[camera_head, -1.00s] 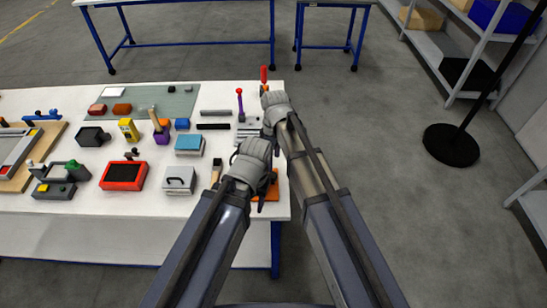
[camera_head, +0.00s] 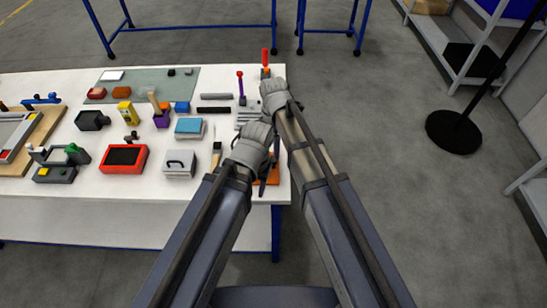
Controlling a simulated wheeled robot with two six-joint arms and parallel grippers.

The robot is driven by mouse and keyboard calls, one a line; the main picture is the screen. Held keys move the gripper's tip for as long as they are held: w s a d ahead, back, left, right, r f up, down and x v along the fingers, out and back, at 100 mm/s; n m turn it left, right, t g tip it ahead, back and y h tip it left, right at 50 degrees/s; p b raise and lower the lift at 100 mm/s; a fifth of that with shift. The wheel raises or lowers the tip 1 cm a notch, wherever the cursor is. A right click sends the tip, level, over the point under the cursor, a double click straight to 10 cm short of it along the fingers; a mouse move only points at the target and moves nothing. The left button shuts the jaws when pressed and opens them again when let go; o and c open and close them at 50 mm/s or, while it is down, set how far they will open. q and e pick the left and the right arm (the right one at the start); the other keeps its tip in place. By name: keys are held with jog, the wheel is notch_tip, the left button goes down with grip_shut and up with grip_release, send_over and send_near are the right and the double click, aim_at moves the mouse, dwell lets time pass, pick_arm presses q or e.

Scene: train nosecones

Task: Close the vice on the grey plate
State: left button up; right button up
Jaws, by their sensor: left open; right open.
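My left gripper (camera_head: 250,146) is the lower one, over the right end of the white table, open. An orange base (camera_head: 267,180) shows partly beneath it. My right gripper (camera_head: 272,92) is farther up, at the table's right edge, open. A red upright handle (camera_head: 265,57) stands just beyond it. Grey flat pieces (camera_head: 249,112) lie between the two grippers, partly covered by them. I cannot clearly make out the vice or which piece is the grey plate; the grippers and arms hide much of this corner. The fingertips are too small to see well.
The white table (camera_head: 120,212) holds a red box (camera_head: 124,159), a grey case (camera_head: 180,164), a blue-topped box (camera_head: 189,127) and a brush (camera_head: 216,154) left of my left gripper. A purple-based lever (camera_head: 241,88) stands near my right gripper.

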notch_tip(320, 180, down, 7)
jog(key=b, duration=0.6)
jog(key=shift+r, duration=0.1)
grip_shut()
dwell(0.3)
